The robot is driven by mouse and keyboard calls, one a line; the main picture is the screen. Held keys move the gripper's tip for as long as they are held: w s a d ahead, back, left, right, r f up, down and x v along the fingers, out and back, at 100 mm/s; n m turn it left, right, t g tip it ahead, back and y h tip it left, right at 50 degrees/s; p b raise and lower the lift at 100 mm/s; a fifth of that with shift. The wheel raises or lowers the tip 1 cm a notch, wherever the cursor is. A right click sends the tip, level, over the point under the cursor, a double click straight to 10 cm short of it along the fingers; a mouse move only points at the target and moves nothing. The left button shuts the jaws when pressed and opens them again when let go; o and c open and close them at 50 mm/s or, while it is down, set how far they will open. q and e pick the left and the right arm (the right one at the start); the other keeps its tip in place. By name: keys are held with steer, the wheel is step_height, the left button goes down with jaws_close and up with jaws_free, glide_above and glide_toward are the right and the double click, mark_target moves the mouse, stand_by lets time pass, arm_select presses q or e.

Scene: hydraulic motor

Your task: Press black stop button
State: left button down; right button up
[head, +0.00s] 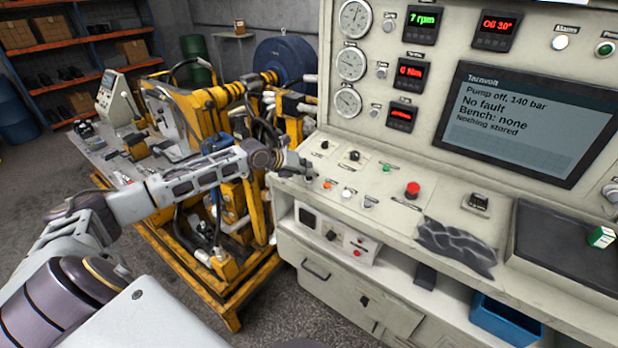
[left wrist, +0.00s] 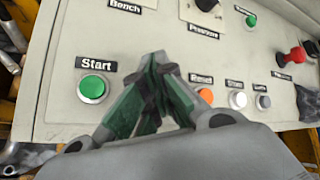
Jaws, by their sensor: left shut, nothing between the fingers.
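My left gripper (head: 308,170) reaches in from the left over the left end of the console's sloping button panel (head: 400,213). In the left wrist view its green-and-dark fingers (left wrist: 157,64) are shut and empty, tips together. They cover the panel between the green Start button (left wrist: 92,87) and the orange button (left wrist: 205,94). No black stop button shows clearly; that stretch of panel is hidden. I cannot tell whether the fingertips touch the panel. My right gripper is not in view.
A red mushroom button (head: 412,189) stands up right of the small white button (head: 346,193). A black knob (left wrist: 207,4) is above the fingers. The screen (head: 530,122) reads "Pump off, 140 bar". A yellow machine frame (head: 235,200) stands left of the console.

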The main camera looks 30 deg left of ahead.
arm_select(q)
steer(key=shift+f, duration=0.15)
stand_by(0.3)
steer(key=shift+s+r+p, duration=0.15)
steer(key=shift+r+p, duration=0.45)
steer(key=shift+r, duration=0.25)
steer(key=shift+r, duration=0.1)
steer(key=r+p, duration=0.2)
steer(key=r, duration=0.1)
steer(key=r+p, duration=0.1)
steer(key=p, duration=0.1)
steer(key=shift+s+r, duration=0.4)
steer(key=shift+f, duration=0.1)
stand_by(1.0)
